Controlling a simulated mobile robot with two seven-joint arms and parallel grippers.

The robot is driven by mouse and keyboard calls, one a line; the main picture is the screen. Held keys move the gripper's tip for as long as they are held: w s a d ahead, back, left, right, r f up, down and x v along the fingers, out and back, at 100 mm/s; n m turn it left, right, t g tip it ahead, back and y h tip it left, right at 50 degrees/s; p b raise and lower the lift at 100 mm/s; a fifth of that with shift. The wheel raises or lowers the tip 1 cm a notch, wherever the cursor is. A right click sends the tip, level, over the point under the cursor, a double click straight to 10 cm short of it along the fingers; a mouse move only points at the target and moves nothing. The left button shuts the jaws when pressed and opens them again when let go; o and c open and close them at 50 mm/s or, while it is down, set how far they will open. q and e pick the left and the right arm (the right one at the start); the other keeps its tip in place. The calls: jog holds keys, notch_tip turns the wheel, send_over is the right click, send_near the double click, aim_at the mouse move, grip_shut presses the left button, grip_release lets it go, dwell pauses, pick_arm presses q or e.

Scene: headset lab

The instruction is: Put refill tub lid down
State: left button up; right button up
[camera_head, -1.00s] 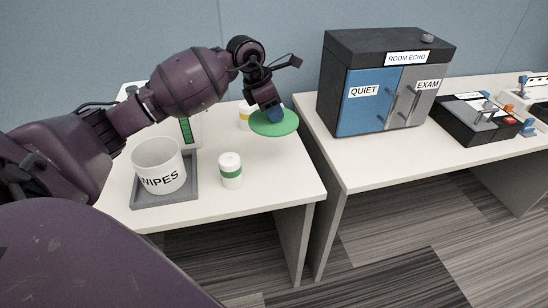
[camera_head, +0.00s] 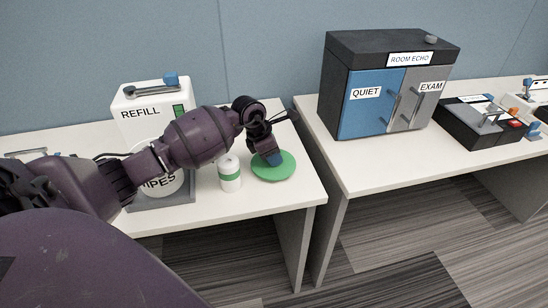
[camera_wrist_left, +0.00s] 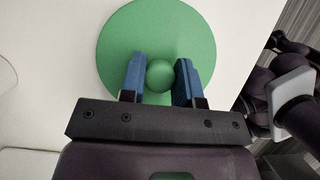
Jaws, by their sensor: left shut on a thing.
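The refill tub lid (camera_head: 281,170) is a green disc low over the right part of the left white table, and looks to be at or very near its surface. In the left wrist view the lid (camera_wrist_left: 120,45) has a round green knob at its middle. My left gripper (camera_head: 272,158) is above the lid; in the wrist view its blue fingers (camera_wrist_left: 160,80) are on both sides of the knob, shut on it. The white tub marked WIPES (camera_head: 165,182) stands in a grey tray (camera_head: 178,202), partly hidden by my left arm. My right gripper is not in view.
A white bottle with a green band (camera_head: 230,175) stands just left of the lid. A white REFILL box (camera_head: 140,110) stands behind my arm. A ROOM ECHO cabinet (camera_head: 360,110) and a black device (camera_head: 490,130) are on the right table.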

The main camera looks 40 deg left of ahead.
pick_arm(q)
jog(key=shift+f, duration=0.5)
jog(key=o, duration=0.9)
jog(key=shift+f, duration=0.15)
